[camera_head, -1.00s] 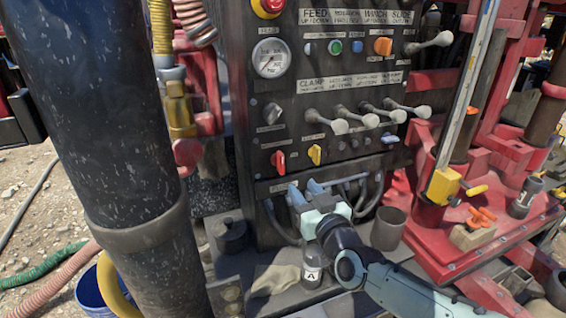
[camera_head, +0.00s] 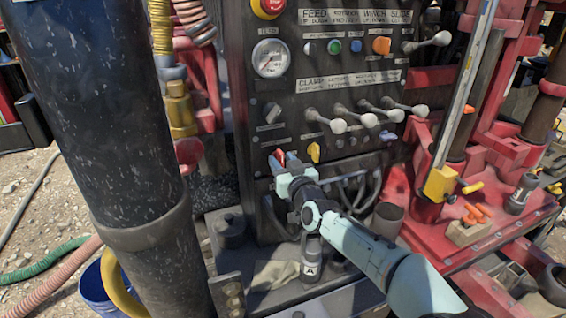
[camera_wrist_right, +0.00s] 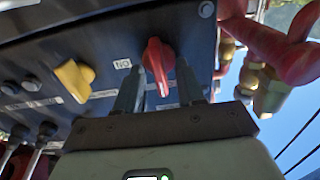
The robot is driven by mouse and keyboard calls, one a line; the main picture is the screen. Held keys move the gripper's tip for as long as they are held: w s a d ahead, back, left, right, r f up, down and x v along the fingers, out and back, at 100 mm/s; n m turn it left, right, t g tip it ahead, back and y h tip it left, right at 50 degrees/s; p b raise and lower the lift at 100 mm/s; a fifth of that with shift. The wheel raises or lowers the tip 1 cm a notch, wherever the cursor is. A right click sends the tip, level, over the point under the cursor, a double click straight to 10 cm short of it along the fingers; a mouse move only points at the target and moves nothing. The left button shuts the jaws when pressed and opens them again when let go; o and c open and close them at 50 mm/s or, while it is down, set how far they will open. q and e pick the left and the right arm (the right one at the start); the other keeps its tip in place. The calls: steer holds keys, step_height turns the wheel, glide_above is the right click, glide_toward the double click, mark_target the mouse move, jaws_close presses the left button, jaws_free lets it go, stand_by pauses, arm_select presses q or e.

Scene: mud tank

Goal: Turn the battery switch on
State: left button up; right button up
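A red rotary switch (camera_head: 279,156) sits low on the left of the dark control panel (camera_head: 300,135). In the right wrist view, the red switch (camera_wrist_right: 158,65) has a small white label beside it that looks like an upside-down "ON". My right gripper (camera_wrist_right: 160,85) is open, with one finger on each side of the switch's handle. I cannot tell whether the fingers touch it. In the head view, my right gripper (camera_head: 283,168) is at the switch and hides its lower part. My left gripper is not in view.
A yellow switch (camera_head: 314,152) is just right of the red one. Several grey levers (camera_head: 367,120) stick out above. A thick black column (camera_head: 110,130) stands at the left. A bottle (camera_head: 311,262), a cloth (camera_head: 275,274) and a cup (camera_head: 387,220) are on the ledge below.

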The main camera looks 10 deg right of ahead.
jaws_close()
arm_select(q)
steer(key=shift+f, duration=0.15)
arm_select(e)
steer(key=shift+m, duration=0.3)
arm_select(q)
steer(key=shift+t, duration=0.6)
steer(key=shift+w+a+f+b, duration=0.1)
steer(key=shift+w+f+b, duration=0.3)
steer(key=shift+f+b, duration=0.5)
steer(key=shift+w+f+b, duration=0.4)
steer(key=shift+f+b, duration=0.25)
steer(key=shift+b, duration=0.4)
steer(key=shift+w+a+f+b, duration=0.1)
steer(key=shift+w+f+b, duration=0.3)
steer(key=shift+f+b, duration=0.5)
arm_select(e)
steer(key=shift+d+f+m, duration=0.1)
steer(key=shift+d+m, duration=0.1)
steer(key=shift+m, duration=4.1)
steer(key=shift+d+f+m, duration=0.1)
steer(key=shift+d+m, duration=0.05)
steer(key=shift+m, duration=4.15)
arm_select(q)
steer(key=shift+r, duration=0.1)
arm_select(e)
steer(key=shift+r, duration=0.1)
